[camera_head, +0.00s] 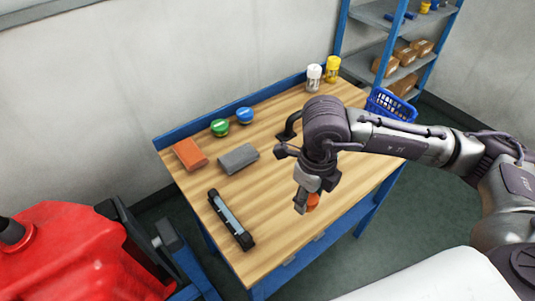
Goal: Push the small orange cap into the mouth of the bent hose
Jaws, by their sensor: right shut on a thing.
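My right gripper (304,200) reaches in from the right over the front right part of the workbench, pointing down. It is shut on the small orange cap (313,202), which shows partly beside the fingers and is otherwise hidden. A dark, curved piece that looks like the bent hose (289,124) stands on the bench behind my right wrist. The wrist covers part of it, and I cannot make out its mouth. The cap is apart from it, nearer the bench's front edge. My left gripper is not in view.
The wooden bench (275,235) holds an orange block (190,154), grey block (238,159), black squeegee-like tool (231,219), green and blue tins (220,127), white and yellow bottles (313,78) and blue basket (388,104). A red tank (75,255) stands left. The bench's front middle is clear.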

